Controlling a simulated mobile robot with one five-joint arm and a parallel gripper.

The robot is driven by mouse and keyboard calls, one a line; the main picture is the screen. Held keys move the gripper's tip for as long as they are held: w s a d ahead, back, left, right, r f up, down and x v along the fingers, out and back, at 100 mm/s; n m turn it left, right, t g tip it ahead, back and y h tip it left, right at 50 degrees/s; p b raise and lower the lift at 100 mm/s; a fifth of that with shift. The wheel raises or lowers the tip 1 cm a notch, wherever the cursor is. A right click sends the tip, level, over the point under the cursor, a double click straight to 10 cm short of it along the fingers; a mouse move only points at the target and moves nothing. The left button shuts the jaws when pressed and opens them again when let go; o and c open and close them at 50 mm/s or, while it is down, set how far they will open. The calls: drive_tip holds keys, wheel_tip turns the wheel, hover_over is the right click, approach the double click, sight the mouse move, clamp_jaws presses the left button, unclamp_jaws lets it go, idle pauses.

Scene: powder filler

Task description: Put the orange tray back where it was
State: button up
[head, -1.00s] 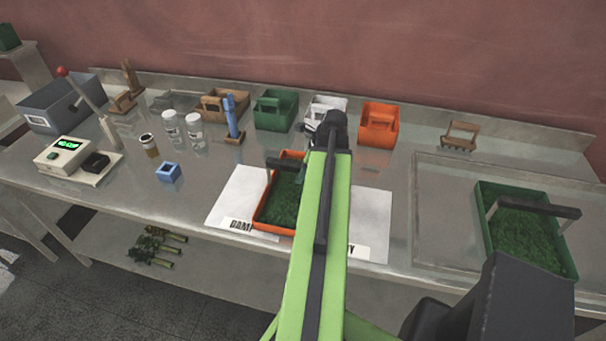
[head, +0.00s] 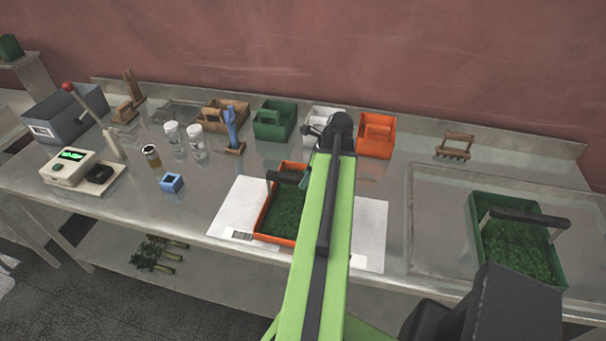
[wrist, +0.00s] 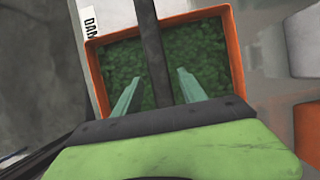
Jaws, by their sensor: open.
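The orange tray (head: 262,222) holds dark green material and has a dark bar handle (head: 287,178) across it. It rests on white paper sheets near the middle of the bench, with my arm hiding its right part in the head view. In the wrist view the orange tray (wrist: 236,62) lies under my gripper (wrist: 158,88). The two pale green fingers are apart, one on each side of the dark handle bar (wrist: 152,50). I cannot tell how far the fingertips are above the handle.
A green tray (head: 476,232) with similar contents sits in a recessed area at right. Orange (head: 376,140), white (head: 318,118) and green (head: 272,122) bins line the back. A scale (head: 68,168), jars (head: 196,145) and a blue cube (head: 171,183) stand at left.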

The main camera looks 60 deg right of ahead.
drive_tip(key=p+v, duration=0.4)
drive_tip(key=v, duration=0.3)
drive_tip(key=shift+w+p, duration=0.1)
drive_tip(key=shift+p, duration=0.3)
drive_tip(key=shift+f, duration=0.1)
drive_tip(key=w+a+f+n+g, duration=0.1)
drive_tip(key=w+a+n+g, duration=0.2)
drive_tip(key=w+a+n, duration=1.8)
drive_tip(key=a+n, duration=0.4)
drive_tip(key=a, duration=0.9)
drive_tip(key=w+a+n+g+h, duration=0.1)
drive_tip(key=w+a+n, duration=0.3)
drive_tip(key=a, duration=1.2)
drive_tip(key=n, duration=0.3)
drive_tip(key=shift+w+a+f+n, duration=0.2)
drive_tip(key=shift+f+n, duration=0.1)
drive_tip(key=shift+f, duration=0.1)
